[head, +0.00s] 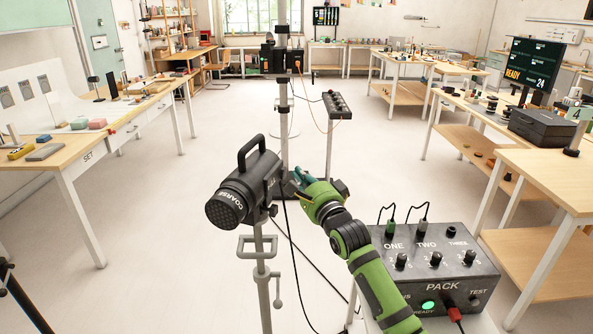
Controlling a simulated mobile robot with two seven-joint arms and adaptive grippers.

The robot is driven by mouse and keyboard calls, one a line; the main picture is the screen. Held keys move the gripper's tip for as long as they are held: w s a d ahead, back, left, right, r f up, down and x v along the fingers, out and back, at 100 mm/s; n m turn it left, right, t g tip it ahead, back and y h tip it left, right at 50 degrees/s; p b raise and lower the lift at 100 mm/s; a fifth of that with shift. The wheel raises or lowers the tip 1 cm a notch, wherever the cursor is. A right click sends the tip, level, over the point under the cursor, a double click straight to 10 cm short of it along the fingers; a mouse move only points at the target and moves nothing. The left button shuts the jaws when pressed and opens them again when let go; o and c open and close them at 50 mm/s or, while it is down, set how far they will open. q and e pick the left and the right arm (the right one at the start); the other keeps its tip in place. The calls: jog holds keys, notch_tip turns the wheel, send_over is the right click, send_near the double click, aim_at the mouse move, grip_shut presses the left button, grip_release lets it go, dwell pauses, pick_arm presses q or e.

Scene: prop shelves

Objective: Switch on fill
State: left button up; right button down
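A black lamp head (240,190) with a top handle and a round grid front marked COARSE sits on a grey stand in the middle. No label reading "fill" can be made out. My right gripper (300,178) is at the right side of the lamp head, very close to it; contact and finger opening are unclear. A dark grey power pack (430,272) marked PACK stands at the lower right. Cables run into its ONE and TWO sockets; THREE is empty. Three knobs, a lit green READY light (428,305) and a red plug (448,303) show. My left gripper is out of view.
A second stand with a black unit (280,59) and a small black control box on a post (337,104) are behind. Cables lie on the floor around the stands. Wooden tables line left and right; a screen (533,63) reads READY 24.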

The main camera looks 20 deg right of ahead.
jog(key=shift+w+a+r, duration=0.1)
jog(key=shift+w+a, duration=0.2)
jog(key=shift+a, duration=0.15)
